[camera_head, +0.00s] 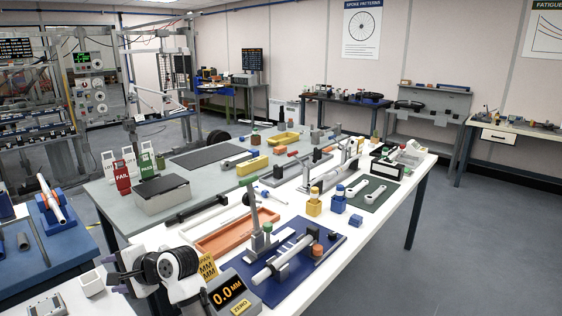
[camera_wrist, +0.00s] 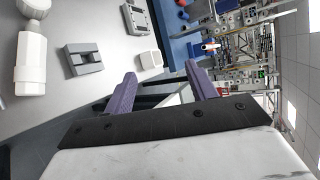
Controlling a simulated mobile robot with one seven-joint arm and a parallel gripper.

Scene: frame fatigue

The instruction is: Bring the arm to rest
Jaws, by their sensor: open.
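My arm shows at the lower left of the head view, over the near end of the benches. My gripper (camera_head: 111,272) is at its end, left of the black ringed wrist. In the wrist view my gripper (camera_wrist: 161,72) has its two purple fingers well apart, with nothing held between them. A small white block (camera_wrist: 151,60) lies on the bench just beyond the fingertips, apart from them. The task names no other object.
The white bench (camera_head: 366,226) holds a blue mat (camera_head: 330,262), an orange tray (camera_head: 222,240) and a digital gauge (camera_head: 232,295) close beside my arm. In the wrist view a grey slotted block (camera_wrist: 83,58) lies left of the fingers. Open floor (camera_head: 480,245) lies to the right.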

